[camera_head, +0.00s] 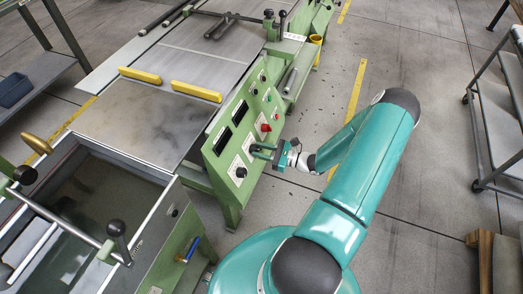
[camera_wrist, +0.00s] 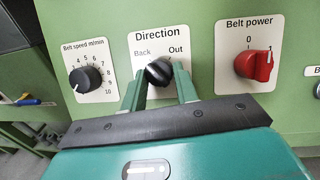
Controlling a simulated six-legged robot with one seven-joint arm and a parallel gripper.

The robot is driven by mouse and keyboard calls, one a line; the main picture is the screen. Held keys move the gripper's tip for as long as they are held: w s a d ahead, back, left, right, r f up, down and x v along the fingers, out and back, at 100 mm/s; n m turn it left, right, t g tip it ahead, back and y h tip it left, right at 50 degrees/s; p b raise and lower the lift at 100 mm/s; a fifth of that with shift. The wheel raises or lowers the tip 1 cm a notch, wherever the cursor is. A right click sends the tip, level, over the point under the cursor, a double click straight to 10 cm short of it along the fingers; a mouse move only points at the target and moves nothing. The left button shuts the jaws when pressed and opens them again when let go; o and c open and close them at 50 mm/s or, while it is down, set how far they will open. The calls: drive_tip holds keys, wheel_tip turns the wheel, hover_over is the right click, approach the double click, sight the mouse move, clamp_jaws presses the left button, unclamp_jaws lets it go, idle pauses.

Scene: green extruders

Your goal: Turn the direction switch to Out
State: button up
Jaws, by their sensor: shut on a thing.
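The direction switch (camera_wrist: 159,72) is a black knob on a white plate (camera_wrist: 145,43) marked Direction, with Back at upper left and Out at upper right. My gripper (camera_wrist: 161,82) reaches the panel from below in the wrist view, with one green finger on each side of the knob. It is shut on the knob. In the head view my gripper (camera_head: 262,150) is at the green control panel (camera_head: 218,164) and covers much of the switch.
A black belt speed knob (camera_wrist: 85,79) is left of the switch, and a red belt power knob (camera_wrist: 254,65) is right of it. Two yellow bars (camera_head: 196,91) lie across the machine top. Open floor (camera_head: 335,95) is right of the machine, with a cart (camera_head: 497,110) beyond.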

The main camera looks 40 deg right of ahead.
drive_tip(key=shift+m, duration=0.4)
drive_tip(key=m+h, duration=0.1)
drive_tip(key=m, duration=0.2)
drive_tip(key=m+t+h, duration=0.1)
drive_tip(key=m, duration=0.2)
drive_tip(key=m+h, duration=0.2)
drive_tip(key=m, duration=0.1)
drive_tip(key=shift+s+a+t, duration=0.2)
drive_tip(key=shift+a+t, duration=0.05)
drive_tip(key=shift+t, duration=0.15)
drive_tip(key=m+h, duration=0.1)
drive_tip(key=m, duration=0.1)
drive_tip(key=m+h, duration=0.1)
drive_tip(key=m, duration=0.2)
drive_tip(key=shift+a+r+m, duration=0.1)
drive_tip(key=shift+a+m, duration=0.05)
drive_tip(key=shift+m, duration=0.15)
drive_tip(key=shift+a+r+m+g+h, duration=0.1)
drive_tip(key=shift+m+g+h, duration=0.25)
drive_tip(key=shift+m, duration=0.7)
drive_tip(key=shift+m+g+h, duration=0.25)
drive_tip(key=shift+m+h, duration=0.2)
drive_tip(key=shift+m, duration=0.6)
drive_tip(key=o, duration=1)
drive_tip(key=shift+c, duration=0.2)
